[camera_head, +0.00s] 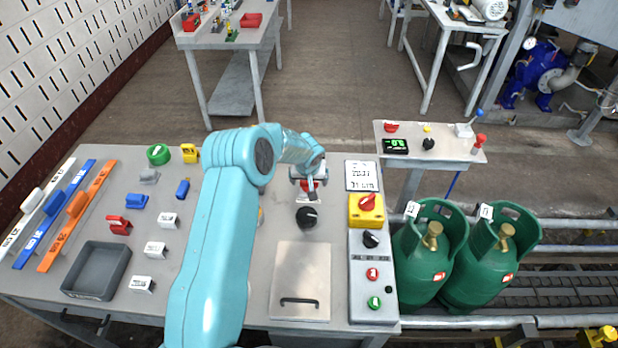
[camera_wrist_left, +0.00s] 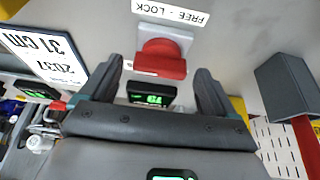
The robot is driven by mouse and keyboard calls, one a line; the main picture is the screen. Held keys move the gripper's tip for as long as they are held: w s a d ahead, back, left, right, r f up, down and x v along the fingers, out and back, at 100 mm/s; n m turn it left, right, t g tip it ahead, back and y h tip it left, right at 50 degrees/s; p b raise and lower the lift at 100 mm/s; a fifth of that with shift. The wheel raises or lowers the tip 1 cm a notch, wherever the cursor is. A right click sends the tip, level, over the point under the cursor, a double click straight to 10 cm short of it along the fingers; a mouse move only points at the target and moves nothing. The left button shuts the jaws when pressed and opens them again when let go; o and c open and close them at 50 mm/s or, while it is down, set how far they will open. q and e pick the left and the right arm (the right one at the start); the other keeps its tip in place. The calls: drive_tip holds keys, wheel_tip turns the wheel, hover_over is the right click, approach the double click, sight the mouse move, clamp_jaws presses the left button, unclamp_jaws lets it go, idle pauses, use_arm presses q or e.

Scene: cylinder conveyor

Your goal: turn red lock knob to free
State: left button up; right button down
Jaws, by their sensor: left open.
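The red lock knob (camera_wrist_left: 160,58) sits on a pale square plate below a white label reading FREE - LOCK (camera_wrist_left: 170,12), which appears upside down in the left wrist view. Its grip bar lies roughly across that picture. In the head view the red knob (camera_head: 309,185) is partly covered by my left gripper (camera_head: 308,170), which is over it at the back of the table. In the left wrist view my left gripper's fingers (camera_wrist_left: 158,80) are apart, one to each side of the knob. I cannot tell their remaining distance to it. My right gripper is not in view.
A black knob (camera_head: 307,217) is just in front. A yellow box with a red rotary switch (camera_head: 367,210) and a grey button panel (camera_head: 372,290) stand to the right. A printed sheet (camera_head: 361,176) lies behind the box. A metal lid (camera_head: 300,280) lies nearer.

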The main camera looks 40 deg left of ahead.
use_arm(q)
drive_tip(key=c, duration=1.1)
drive_tip(key=shift+o, duration=0.2)
